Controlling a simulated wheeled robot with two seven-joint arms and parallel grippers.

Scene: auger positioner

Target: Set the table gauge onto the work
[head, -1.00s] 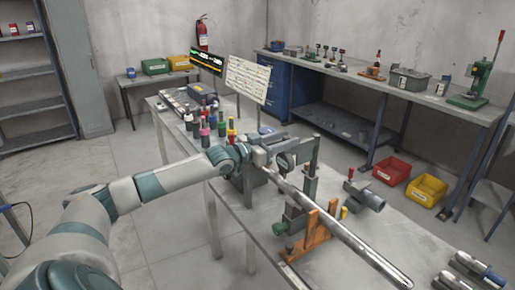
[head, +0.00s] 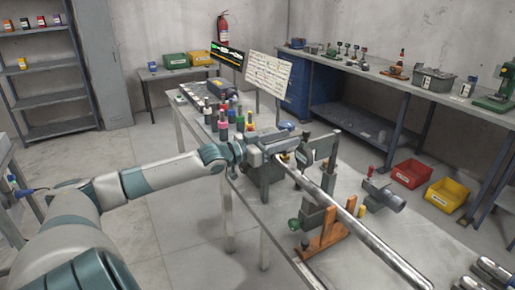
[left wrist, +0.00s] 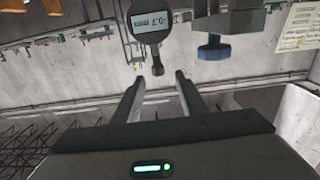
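The gauge (left wrist: 157,22) is a round dark dial indicator with a digital display, reading about -0.7 mm. It hangs upside down in the left wrist view, its short stem just beyond my fingertips. In the head view the small, dark gauge (head: 303,158) is beside an upright grey stand (head: 331,158). The work is a long shiny metal bar (head: 375,240), sloping to the lower right over an orange support (head: 325,238). My left gripper (left wrist: 158,88) has its fingers apart with nothing between them; in the head view it is left of the gauge.
Colored bottles (head: 225,118) stand on the table behind my left gripper. A grey cylindrical part (head: 383,195) lies right of the bar. A red bin (head: 410,173) and a yellow bin (head: 446,195) are on the floor by the back bench.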

